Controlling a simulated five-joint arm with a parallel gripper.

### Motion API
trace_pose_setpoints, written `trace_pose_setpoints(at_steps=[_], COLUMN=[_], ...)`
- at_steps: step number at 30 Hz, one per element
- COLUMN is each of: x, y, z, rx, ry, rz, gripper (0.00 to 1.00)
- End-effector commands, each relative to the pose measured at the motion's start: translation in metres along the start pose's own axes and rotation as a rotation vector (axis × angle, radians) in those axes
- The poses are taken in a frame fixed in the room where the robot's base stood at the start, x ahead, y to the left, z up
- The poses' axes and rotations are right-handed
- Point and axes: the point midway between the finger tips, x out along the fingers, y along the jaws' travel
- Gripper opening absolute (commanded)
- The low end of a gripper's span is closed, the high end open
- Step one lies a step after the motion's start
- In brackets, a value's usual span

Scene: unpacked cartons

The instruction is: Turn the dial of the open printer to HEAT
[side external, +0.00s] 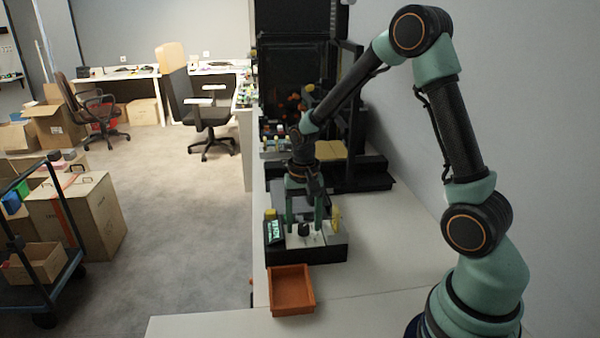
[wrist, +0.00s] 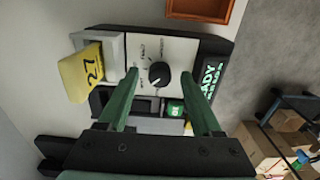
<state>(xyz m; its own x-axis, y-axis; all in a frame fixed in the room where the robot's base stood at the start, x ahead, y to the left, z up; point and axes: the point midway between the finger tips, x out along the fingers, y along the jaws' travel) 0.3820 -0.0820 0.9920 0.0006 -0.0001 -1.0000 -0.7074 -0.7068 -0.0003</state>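The dial (wrist: 158,74) is a black round knob with a white pointer mark on a pale panel (wrist: 150,46); small lettering around it is too small to read surely. It also shows in the side external view (side external: 304,230), on the front of a low black control unit (side external: 325,254). My gripper (wrist: 160,76) is open, with one green finger on each side of the dial and visible gaps to it. In the side external view my gripper (side external: 304,222) points down over the panel. Whether the fingertips reach the knob's height is unclear.
A lit screen (wrist: 209,76) reading READY sits beside the panel. A yellow tag (wrist: 82,74) marked 27 is at the other side. An orange tray (side external: 291,290) stands in front of the unit. A dark open-framed machine (side external: 352,175) is behind. The tabletop at right (side external: 375,245) is clear.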

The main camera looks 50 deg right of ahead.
Motion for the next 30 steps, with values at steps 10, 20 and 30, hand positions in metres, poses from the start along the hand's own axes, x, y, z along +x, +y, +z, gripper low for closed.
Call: trace_pose_setpoints(at_steps=[10, 20, 30], x=[-0.019, -0.085, -0.120], y=[0.000, -0.001, 0.000], z=[-0.001, -0.001, 0.000], rx=[0.000, 0.000, 0.000], ry=[0.003, 0.005, 0.001], rz=[-0.002, -0.003, -0.001], gripper=[0.66, 0.66, 0.66])
